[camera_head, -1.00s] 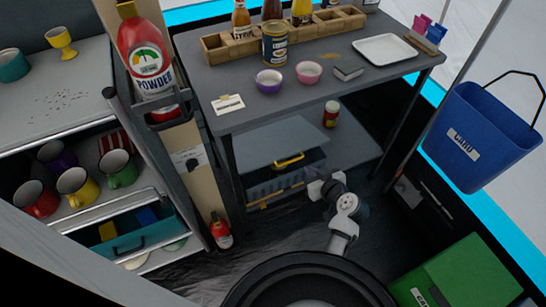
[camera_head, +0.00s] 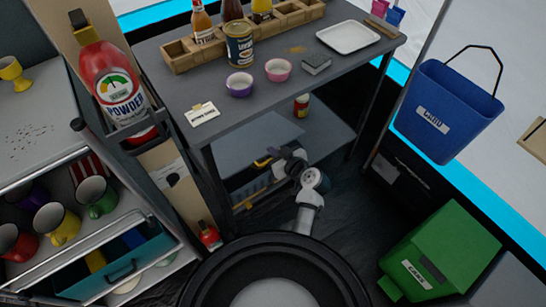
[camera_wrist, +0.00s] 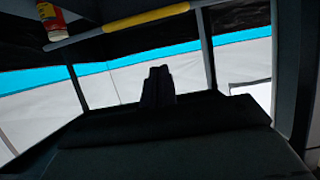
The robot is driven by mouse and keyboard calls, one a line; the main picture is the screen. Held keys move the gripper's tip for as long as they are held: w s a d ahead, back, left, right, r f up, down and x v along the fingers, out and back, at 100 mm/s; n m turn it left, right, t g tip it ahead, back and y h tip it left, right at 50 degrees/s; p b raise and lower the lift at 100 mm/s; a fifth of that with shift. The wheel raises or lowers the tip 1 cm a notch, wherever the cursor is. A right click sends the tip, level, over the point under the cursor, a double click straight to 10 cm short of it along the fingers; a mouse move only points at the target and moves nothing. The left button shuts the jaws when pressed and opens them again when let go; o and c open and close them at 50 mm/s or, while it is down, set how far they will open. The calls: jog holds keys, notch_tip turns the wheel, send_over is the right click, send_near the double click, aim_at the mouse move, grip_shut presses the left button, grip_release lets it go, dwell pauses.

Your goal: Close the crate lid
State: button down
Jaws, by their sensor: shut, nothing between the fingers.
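The grey-blue crate (camera_head: 248,188) stands low under the table. Its flat lid (camera_head: 245,143) is above it, with a dark gap between the lid's front and the crate body. A yellow handle (camera_head: 262,162) shows at the lid's front edge. My gripper (camera_head: 281,157) is at the right front of the crate, close to the lid edge; contact cannot be told. In the wrist view my gripper's dark fingers (camera_wrist: 157,75) are together and empty. A yellow bar (camera_wrist: 120,23) crosses the top of that view. The crate's inside is hidden.
The table (camera_head: 290,100) stands over the crate and limits headroom; its leg (camera_head: 216,195) is left of the crate. A red can (camera_head: 302,106) stands behind my arm. A shelf unit with an open teal drawer (camera_head: 115,270) is left, a green box (camera_head: 440,250) right.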

notch_tip(320, 180, down, 4)
jog(key=shift+w+a+f, duration=0.1)
jog(key=shift+w+f, duration=0.05)
jog(key=shift+f, duration=0.05)
dwell(0.3)
jog(key=f+b, duration=0.2)
jog(key=s+f+b, duration=0.1)
jog(key=shift+d+f+b, duration=0.25)
jog(key=shift+d+b, duration=0.15)
